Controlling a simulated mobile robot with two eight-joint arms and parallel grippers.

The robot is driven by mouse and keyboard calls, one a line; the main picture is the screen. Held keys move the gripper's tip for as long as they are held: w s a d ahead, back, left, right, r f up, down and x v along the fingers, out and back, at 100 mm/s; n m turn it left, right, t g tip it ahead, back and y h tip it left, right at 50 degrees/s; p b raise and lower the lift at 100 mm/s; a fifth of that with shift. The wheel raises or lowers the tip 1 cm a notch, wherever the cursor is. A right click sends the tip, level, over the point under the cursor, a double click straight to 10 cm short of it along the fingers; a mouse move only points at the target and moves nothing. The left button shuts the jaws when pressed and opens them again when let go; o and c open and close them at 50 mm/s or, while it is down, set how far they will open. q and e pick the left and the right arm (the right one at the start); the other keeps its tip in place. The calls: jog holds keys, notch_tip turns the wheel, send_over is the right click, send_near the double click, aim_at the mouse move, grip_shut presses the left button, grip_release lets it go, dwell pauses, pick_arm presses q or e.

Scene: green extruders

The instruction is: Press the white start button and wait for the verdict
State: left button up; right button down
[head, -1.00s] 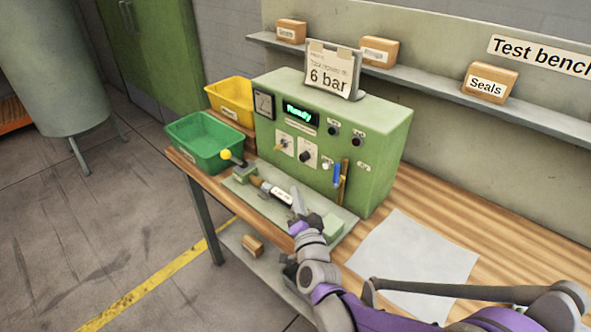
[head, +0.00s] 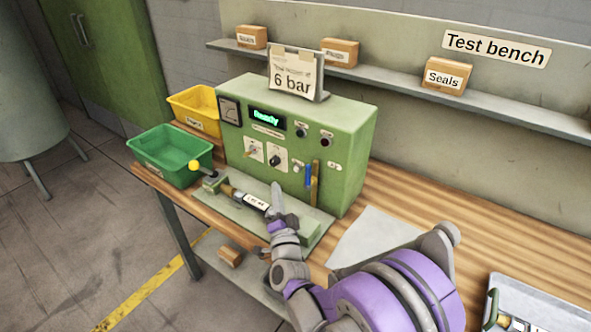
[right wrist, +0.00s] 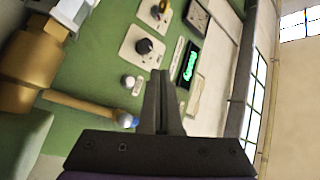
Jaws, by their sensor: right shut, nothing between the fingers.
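The green test machine (head: 350,130) stands on the wooden bench, its green display (head: 265,117) reading "Ready". The small white start button (head: 297,168) sits low on its front panel. In the right wrist view the white button (right wrist: 128,82) is left of the fingertips, below a black knob (right wrist: 143,46). My right gripper (head: 277,190) is shut and empty, pointing up in front of the panel. Its closed fingers also show in the right wrist view (right wrist: 163,78), apart from the button as far as I can tell. My left gripper is not in view.
A labelled cylindrical part (head: 257,202) lies in the fixture before the machine, by a yellow-knobbed lever (head: 194,166). Green (head: 150,160) and yellow (head: 190,103) bins stand left. A paper sheet (head: 365,232) and a metal tray (head: 550,290) lie right.

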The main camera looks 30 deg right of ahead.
aim_at(296, 169)
jog(key=w+d, duration=0.2)
jog(key=d, duration=0.4)
jog(key=shift+w, duration=0.25)
dwell(1.8)
jog(key=shift+w+d, duration=0.15)
jog(key=shift+d, duration=0.2)
jog(key=shift+w+d, duration=0.15)
jog(key=shift+d, duration=0.2)
dwell(0.6)
jog(key=shift+a, duration=0.1)
jog(key=shift+s+a, duration=0.35)
jog(key=shift+a, duration=0.3)
jog(key=shift+a, duration=0.1)
